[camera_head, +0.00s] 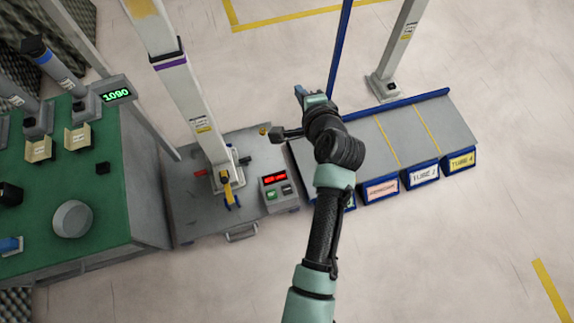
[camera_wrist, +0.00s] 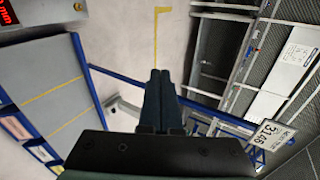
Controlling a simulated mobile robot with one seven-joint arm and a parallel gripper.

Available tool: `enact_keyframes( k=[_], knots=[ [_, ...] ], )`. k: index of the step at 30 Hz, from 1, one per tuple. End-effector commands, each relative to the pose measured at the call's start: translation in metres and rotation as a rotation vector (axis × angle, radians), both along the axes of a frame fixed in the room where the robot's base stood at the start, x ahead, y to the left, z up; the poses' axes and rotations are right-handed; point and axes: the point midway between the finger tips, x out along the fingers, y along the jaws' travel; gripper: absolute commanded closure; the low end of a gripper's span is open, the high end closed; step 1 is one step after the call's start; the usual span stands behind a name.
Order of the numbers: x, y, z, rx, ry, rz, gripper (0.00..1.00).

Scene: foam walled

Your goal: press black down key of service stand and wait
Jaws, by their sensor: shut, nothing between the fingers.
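The service stand (camera_head: 205,228) is a grey platform with a tall white column, left of centre in the head view. A small control box (camera_head: 278,203) at its front right corner has a red lit display (camera_head: 275,178). Below the display are a green key (camera_head: 271,195) and a black key (camera_head: 287,189) to its right. My gripper (camera_head: 299,92) is up and behind the box, apart from the keys. In the wrist view its dark fingers (camera_wrist: 161,73) are together and empty. A corner of a red display (camera_wrist: 9,12) shows there at top left; no keys show.
A blue-edged grey bench (camera_head: 392,138) with labelled bins lies right of the stand, partly under my arm. A green-topped table (camera_head: 120,215) stands left with a green readout (camera_head: 116,95). A blue post (camera_head: 340,45) rises behind my gripper. Open floor lies in front.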

Motion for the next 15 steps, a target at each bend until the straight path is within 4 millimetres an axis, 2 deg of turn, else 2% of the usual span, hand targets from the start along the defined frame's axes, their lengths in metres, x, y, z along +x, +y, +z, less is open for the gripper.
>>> enact_keyframes(
  k=[1, 3, 6, 10, 12, 15],
  knots=[
    [-0.011, 0.001, -0.052, 0.058, 0.059, -0.02, 1.0],
    [-0.025, 0.003, -0.099, 0.14, 0.134, -0.051, 1.0],
    [-0.046, 0.008, -0.159, 0.249, 0.236, -0.095, 1.0],
    [-0.071, 0.014, -0.217, 0.361, 0.339, -0.149, 1.0],
    [-0.081, 0.017, -0.237, 0.406, 0.38, -0.171, 1.0],
    [-0.091, 0.02, -0.255, 0.448, 0.418, -0.194, 1.0]
  ],
)
